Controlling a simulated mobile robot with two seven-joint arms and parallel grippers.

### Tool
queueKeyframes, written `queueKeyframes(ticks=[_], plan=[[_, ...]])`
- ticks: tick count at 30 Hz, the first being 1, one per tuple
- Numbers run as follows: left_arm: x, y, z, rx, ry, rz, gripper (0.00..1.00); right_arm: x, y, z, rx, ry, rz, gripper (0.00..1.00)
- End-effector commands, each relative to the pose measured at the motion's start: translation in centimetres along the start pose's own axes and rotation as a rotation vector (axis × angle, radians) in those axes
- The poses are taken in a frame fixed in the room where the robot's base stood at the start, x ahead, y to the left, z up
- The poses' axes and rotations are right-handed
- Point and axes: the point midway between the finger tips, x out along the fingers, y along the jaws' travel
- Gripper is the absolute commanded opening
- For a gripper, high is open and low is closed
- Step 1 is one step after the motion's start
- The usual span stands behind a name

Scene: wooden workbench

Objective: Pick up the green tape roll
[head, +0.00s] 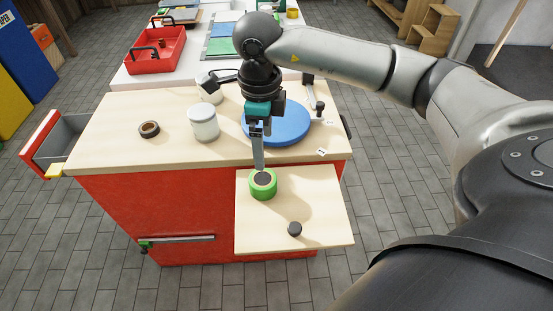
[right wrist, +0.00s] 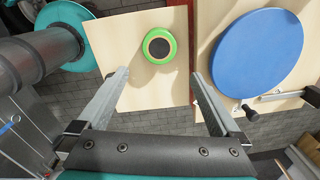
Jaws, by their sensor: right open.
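The green tape roll (head: 263,184) lies flat on the light wooden side shelf at the front of the bench, with a dark centre. In the right wrist view the green tape roll (right wrist: 159,46) shows beyond the fingertips, roughly midway between them. My right gripper (head: 259,168) points down above the roll in the head view, its fingers overlapping the roll's far edge. In the right wrist view my right gripper (right wrist: 157,72) is open with nothing between its fingers. My left gripper is not in view.
A small black disc (head: 294,229) lies on the side shelf (head: 320,205). On the bench are a blue round turntable (head: 285,128), a white jar (head: 204,124) and a brown tape roll (head: 149,129). A red toolbox (head: 155,55) stands on the table behind.

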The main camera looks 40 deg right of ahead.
Motion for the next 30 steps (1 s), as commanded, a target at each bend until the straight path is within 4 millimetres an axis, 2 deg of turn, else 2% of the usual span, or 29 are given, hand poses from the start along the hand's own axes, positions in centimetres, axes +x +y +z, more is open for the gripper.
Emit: queueKeyframes(ticks=[1,5,7,9,13,22,30], plan=[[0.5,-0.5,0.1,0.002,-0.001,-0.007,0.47,1.4,0.1,-0.1,0.000,0.004,0.005,1.00],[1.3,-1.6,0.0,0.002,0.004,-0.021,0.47,4.4,0.1,-0.1,-0.001,0.004,0.004,1.00],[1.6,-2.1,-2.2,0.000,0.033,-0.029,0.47,5.9,0.1,-0.1,0.000,0.004,0.005,1.00],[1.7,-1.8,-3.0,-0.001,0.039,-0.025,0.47,7.0,0.1,0.0,0.000,0.002,0.003,1.00],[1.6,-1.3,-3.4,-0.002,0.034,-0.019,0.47,8.2,0.1,0.0,-0.001,0.001,0.004,1.00],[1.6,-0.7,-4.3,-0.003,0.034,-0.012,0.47,9.5,0.1,0.2,-0.002,0.000,0.002,1.00],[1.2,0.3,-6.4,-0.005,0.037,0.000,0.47,12.5,0.2,0.6,-0.001,0.001,0.003,1.00]])
